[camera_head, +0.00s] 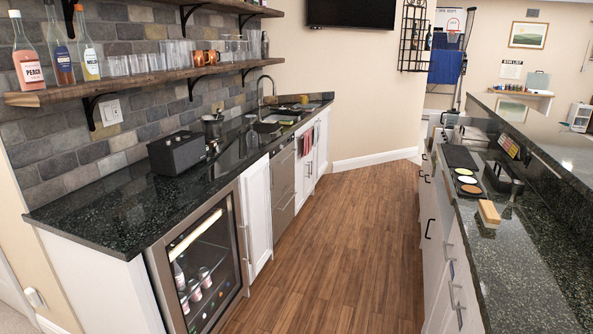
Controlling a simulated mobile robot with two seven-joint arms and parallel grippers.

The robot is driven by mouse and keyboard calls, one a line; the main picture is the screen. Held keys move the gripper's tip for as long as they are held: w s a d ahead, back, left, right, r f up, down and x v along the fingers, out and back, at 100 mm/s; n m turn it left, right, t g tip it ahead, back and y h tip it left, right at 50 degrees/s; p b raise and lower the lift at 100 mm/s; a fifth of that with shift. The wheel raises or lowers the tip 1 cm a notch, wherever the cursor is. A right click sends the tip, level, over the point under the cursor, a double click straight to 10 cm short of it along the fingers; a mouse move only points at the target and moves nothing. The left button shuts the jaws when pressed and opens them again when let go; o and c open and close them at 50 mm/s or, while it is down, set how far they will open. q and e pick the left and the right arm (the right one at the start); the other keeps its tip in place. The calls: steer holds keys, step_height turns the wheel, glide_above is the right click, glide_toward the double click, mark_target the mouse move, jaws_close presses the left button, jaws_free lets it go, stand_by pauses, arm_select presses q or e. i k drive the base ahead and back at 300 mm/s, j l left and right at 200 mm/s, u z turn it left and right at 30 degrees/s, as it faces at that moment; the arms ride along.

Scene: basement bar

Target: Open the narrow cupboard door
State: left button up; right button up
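The narrow white cupboard door (257,215) is in the left counter run, between the glass-fronted drinks fridge (200,265) and the stainless steel drawer front (283,190). It looks shut, roughly in line with its neighbours. Neither of my grippers shows in the head view.
The wooden floor (325,240) between the two counters is clear. The right counter (515,270) has white fronts with protruding handles. A black box (177,152) stands on the left counter top (110,220). A bottle shelf (145,80) hangs above.

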mark_target(254, 188)
steer(key=i, duration=1.4)
steer(key=i+u, duration=0.2)
steer(key=i, duration=0.2)
steer(key=i+l+u, duration=0.2)
steer(key=i, duration=0.2)
steer(key=i+l+u, duration=0.2)
steer(key=i, duration=0.2)
steer(key=i+l+u, duration=1.05)
